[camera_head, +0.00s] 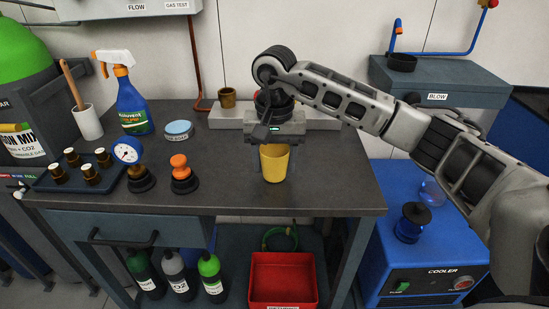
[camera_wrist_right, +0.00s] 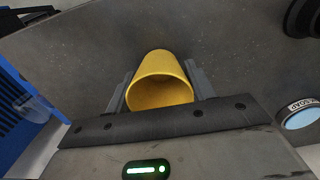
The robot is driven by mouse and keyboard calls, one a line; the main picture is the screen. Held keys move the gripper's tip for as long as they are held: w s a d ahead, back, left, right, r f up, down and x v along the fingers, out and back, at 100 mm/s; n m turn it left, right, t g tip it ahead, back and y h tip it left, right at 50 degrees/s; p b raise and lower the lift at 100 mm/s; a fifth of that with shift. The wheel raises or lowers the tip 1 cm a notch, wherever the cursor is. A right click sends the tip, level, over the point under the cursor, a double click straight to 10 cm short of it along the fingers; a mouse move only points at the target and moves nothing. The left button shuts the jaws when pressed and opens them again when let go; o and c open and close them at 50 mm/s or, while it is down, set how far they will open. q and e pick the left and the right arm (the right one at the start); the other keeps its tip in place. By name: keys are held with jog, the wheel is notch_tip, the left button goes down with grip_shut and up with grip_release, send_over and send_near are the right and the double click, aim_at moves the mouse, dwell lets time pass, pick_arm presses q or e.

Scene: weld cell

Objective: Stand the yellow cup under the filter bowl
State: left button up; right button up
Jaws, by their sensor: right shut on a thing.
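The yellow cup (camera_head: 274,165) is near the bench's front edge, right of the middle. My right gripper (camera_head: 275,146) is over it, shut on it. In the wrist view the cup (camera_wrist_right: 160,82) sits between the two fingers (camera_wrist_right: 160,92), its open mouth toward the camera. I cannot tell whether its base touches the bench. No filter bowl can be identified with certainty; my right gripper and wrist hide part of the back of the bench. My left gripper is not in view.
On the bench (camera_head: 330,195) stand a pressure gauge (camera_head: 128,153), an orange-topped fitting (camera_head: 181,168), a blue round puck (camera_head: 179,128) and a spray bottle (camera_head: 131,105). A brass cup (camera_head: 227,97) stands on a pale block (camera_head: 226,115) behind. The bench's right front is clear.

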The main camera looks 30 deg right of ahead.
jog(key=shift+f, duration=0.1)
jog(key=shift+f, duration=0.15)
jog(key=o, duration=1)
